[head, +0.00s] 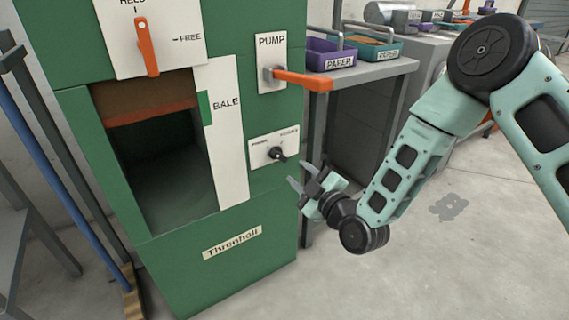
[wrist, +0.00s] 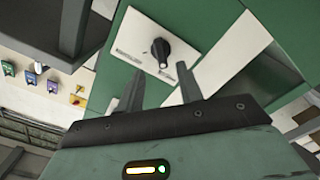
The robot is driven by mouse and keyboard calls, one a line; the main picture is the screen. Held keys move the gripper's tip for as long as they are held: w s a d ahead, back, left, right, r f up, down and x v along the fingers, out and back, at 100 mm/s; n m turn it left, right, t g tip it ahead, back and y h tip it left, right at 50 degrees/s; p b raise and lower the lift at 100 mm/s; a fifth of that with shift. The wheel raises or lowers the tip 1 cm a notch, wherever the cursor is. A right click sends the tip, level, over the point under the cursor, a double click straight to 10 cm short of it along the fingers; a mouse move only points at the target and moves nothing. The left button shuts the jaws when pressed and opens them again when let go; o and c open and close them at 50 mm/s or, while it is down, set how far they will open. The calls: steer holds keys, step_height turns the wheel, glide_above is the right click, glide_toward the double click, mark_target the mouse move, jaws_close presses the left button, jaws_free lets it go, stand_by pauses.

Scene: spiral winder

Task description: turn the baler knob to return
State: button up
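The green baler (head: 225,255) stands at the centre-left of the head view. Its black knob (head: 277,154) sits on a white plate (head: 262,146) with lettering on both sides, low on the right of the front. The wrist view shows the knob (wrist: 160,48) too, ahead of and above the fingertips, with the plate tilted. My gripper (head: 306,184) is in front of the baler, below and to the right of the knob. In the wrist view its two fingers (wrist: 158,88) are apart with nothing between them. The gripper does not touch the knob.
An orange pump lever (head: 303,80) sticks out to the right above the knob. Another orange lever (head: 147,48) is at the top left. A table with a purple bin (head: 330,55) and a teal bin (head: 375,49) stands behind.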

mark_target(283, 159)
steer(key=b+x, duration=0.1)
steer(key=x, duration=0.6)
steer(key=shift+w+a, duration=0.2)
steer(key=shift+w, duration=0.05)
steer(key=shift+c, duration=0.3)
jaws_close()
